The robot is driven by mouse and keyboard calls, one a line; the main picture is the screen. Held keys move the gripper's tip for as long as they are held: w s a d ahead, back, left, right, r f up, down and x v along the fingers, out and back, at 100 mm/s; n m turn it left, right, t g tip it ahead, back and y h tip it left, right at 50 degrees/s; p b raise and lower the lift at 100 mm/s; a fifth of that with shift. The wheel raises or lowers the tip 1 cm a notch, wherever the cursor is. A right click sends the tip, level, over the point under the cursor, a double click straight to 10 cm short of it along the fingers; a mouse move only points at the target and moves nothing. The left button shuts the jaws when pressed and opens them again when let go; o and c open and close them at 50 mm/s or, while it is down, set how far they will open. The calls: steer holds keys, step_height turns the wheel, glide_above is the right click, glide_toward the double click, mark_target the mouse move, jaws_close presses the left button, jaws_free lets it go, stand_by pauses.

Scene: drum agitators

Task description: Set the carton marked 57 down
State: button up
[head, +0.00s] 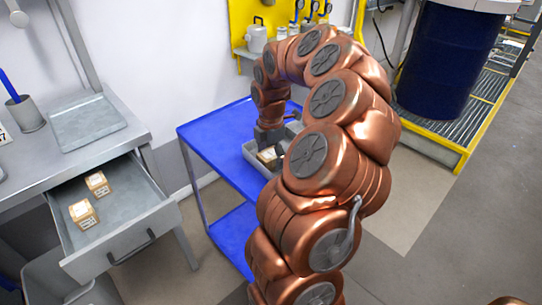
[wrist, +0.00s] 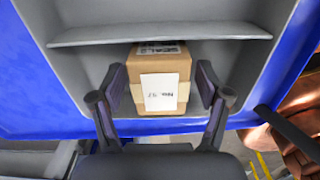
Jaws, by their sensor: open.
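A brown carton (wrist: 160,72) with a white label sits in a grey tray (wrist: 84,78) on the blue cart. The label's print is small and blurred; it seems to read No. 57. In the head view the carton (head: 267,156) shows partly, below my gripper (head: 272,149). In the wrist view my gripper (wrist: 160,88) is open, one finger on each side of the carton. The left finger is close to its side and a small gap shows at the right. The carton stands close to the tray's inner divider (wrist: 160,34).
The blue cart top (head: 215,140) has bare room left of the tray. An open drawer (head: 125,215) at the left holds two cartons (head: 97,183) (head: 83,214). A workbench (head: 60,150), a blue drum (head: 440,60) and a yellow-edged grating (head: 430,148) stand around.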

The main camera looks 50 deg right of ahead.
mark_target(271, 153)
steer(key=shift+r, duration=0.1)
step_height(271, 153, up, 12)
steer(key=a+r+m, duration=0.2)
steer(key=a, duration=1)
steer(key=s+a+f+m, duration=0.1)
steer(key=s+a+m, duration=0.25)
steer(key=a, duration=0.75)
steer(key=s+a+f+m+g, duration=0.1)
steer(key=s+a+f+m, duration=0.3)
steer(key=s, duration=0.4)
steer(key=s+a+f+m+g, duration=0.1)
steer(key=s+a+f+m, duration=0.3)
steer(key=s, duration=0.4)
steer(key=shift+s+a+m, duration=0.4)
steer(key=shift+a+m, duration=0.5)
steer(key=shift+m, duration=0.25)
steer(key=shift+f, duration=0.1)
